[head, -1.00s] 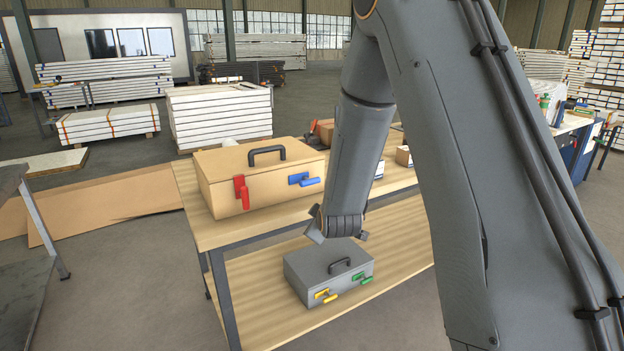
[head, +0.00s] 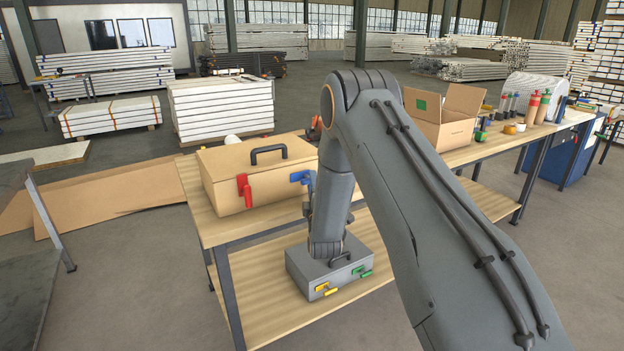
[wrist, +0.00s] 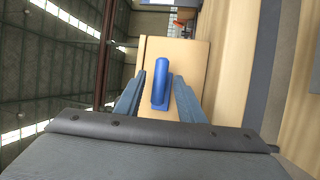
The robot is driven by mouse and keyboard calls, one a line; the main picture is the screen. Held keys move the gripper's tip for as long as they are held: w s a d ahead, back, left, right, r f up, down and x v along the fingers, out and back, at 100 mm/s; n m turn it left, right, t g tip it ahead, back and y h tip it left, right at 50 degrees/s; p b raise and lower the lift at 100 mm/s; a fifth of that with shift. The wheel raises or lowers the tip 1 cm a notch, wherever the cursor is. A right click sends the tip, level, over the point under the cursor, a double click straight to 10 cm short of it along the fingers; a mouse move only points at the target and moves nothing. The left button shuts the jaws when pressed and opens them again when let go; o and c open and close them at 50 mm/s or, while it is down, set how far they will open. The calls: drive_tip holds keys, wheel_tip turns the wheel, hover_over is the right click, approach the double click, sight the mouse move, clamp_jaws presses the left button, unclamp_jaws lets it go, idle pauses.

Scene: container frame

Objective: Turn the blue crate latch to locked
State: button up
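The tan crate (head: 225,172) stands on the upper shelf of the wooden bench, with a black handle on its lid. Its blue latch (head: 299,176) is on the front face at the right, partly hidden by my arm. In the wrist view the long blue latch handle (wrist: 160,80) lies between the two fingers of my gripper (wrist: 158,98). The fingers are apart, with a narrow gap visible on each side of the handle. In the head view my gripper is mostly hidden behind my arm, close to the blue latch.
A red latch (head: 244,188) hangs on the same crate's left front. A grey box (head: 310,280) with yellow and green latches sits on the lower shelf, below my arm. An open cardboard box (head: 445,120) and bottles stand on the bench farther right.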

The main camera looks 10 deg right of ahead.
drive_tip(key=shift+x, duration=1.25)
clamp_jaws()
